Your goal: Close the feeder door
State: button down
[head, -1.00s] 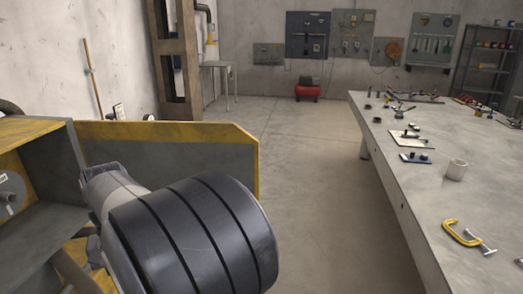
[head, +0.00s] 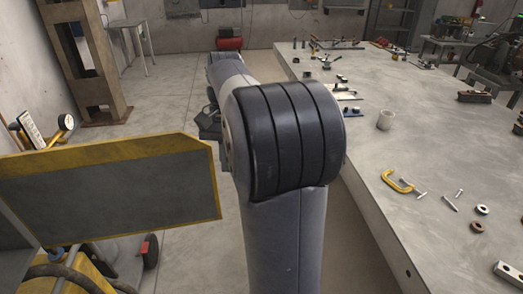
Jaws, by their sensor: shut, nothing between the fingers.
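The feeder door (head: 110,190) is a flat grey panel with a yellow rim at the left of the head view. It stands open, swung out from the feeder housing, whose edge shows at the far left. My arm reaches forward just right of the door's free edge. My gripper (head: 209,122) shows only as a dark part beyond the door's free edge, partly hidden behind my arm. It is shut and empty. Its fingertips are not clear, and I see no contact with the door.
A brown steel column (head: 85,60) and a dial gauge (head: 66,122) stand behind the door. Hoses lie below it.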

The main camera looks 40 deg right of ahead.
aim_at(85, 193)
jog(key=i+l+z, duration=0.15)
jog(key=z, duration=0.35)
jog(key=i+l+z, duration=0.1)
jog(key=z, duration=0.35)
jog(key=i+l+u, duration=0.1)
jog(key=u, duration=0.2)
jog(key=i+l+u, duration=0.15)
jog(key=u, duration=0.15)
jog(key=l+u, duration=0.1)
jog(key=u, duration=0.6)
jog(key=l+u, duration=0.15)
jog(key=u, duration=0.2)
jog(key=k+j, duration=0.05)
